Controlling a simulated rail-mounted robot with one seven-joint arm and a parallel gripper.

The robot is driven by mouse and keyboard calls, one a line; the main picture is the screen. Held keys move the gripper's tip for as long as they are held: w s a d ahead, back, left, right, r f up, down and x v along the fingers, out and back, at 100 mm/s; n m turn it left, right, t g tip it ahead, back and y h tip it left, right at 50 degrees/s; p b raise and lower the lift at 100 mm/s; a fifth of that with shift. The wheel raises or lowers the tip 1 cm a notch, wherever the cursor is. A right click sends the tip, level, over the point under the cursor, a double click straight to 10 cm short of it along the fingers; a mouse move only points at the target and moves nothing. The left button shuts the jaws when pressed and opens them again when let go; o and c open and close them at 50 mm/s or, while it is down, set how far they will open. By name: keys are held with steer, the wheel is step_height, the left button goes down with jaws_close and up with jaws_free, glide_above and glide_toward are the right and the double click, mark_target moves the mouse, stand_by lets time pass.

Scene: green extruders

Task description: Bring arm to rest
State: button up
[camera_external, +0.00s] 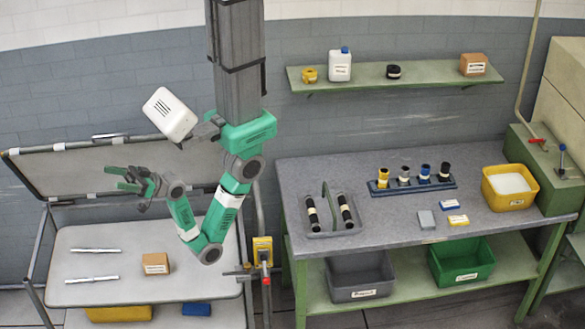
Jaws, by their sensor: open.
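My gripper (122,180) is open and empty. It points left and hangs above the back part of the white cart top (205,288), apart from everything on it. My arm (187,217) is folded, with its elbow low over the right side of the cart. A small cardboard box (156,263) and two silver rods (92,279) lie on the cart top, below and in front of my gripper.
The cart's raised back panel (60,172) is close behind my gripper. A grey workbench (350,240) on the right holds a tray with two dark cylinders, a blue rack (412,186) and a yellow bin (510,187). A green wall shelf (430,76) hangs above.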

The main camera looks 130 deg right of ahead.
step_height(320, 180, up, 37)
steer(key=p, duration=3.7)
steer(key=shift+a+r, duration=0.15)
steer(key=shift+w, duration=0.1)
